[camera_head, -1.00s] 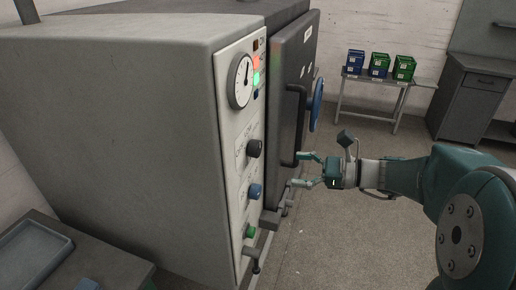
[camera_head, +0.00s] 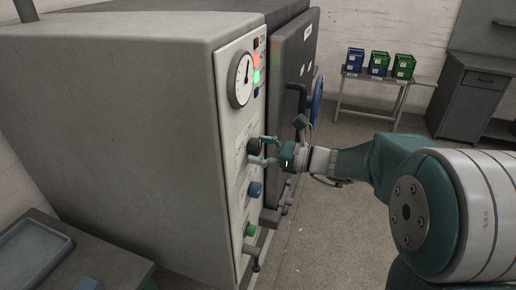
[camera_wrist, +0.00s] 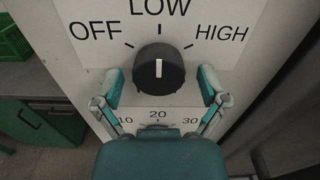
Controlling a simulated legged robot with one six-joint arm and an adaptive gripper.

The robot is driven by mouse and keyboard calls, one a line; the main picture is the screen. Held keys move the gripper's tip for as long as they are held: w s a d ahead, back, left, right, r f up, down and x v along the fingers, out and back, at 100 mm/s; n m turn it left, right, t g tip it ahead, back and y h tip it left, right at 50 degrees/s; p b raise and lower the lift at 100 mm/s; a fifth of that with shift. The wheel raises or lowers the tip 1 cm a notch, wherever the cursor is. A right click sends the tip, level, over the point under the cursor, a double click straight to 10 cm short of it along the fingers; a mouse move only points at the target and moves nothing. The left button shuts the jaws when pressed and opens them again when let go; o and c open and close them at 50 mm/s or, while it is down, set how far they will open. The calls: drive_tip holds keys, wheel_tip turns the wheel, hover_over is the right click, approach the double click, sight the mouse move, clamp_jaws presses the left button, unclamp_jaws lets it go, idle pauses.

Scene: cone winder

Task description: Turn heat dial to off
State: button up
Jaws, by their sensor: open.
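The heat dial is a black ribbed knob (camera_wrist: 159,72) on a pale panel, with OFF, LOW and HIGH marked around it. Its white pointer line points straight up at LOW. The dial also shows in the head view (camera_head: 254,146), partly hidden by a finger. My gripper (camera_wrist: 162,90) is open, with one finger left and one right of the dial. The fingertips look apart from the knob in the wrist view. In the head view my gripper (camera_head: 263,150) is at the panel, level with the black dial.
A blue knob (camera_head: 255,190) and a green knob (camera_head: 250,230) sit below on the panel, and a round gauge (camera_head: 241,79) above. The dark door (camera_head: 294,75) with a blue handwheel (camera_head: 317,100) stands to the right. A scale with numbers (camera_wrist: 158,120) lies below the dial.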

drive_tip(key=c, duration=1.1)
drive_tip(key=shift+c, duration=0.2)
drive_tip(key=shift+r+n, duration=0.1)
drive_tip(key=shift+n, duration=0.3)
drive_tip(key=n, duration=0.5)
drive_tip(key=shift+n, duration=0.3)
drive_tip(key=n, duration=0.5)
drive_tip(key=shift+w+n, duration=0.1)
drive_tip(key=shift+n, duration=0.2)
drive_tip(key=o, duration=1.1)
drive_tip(key=shift+o, duration=0.2)
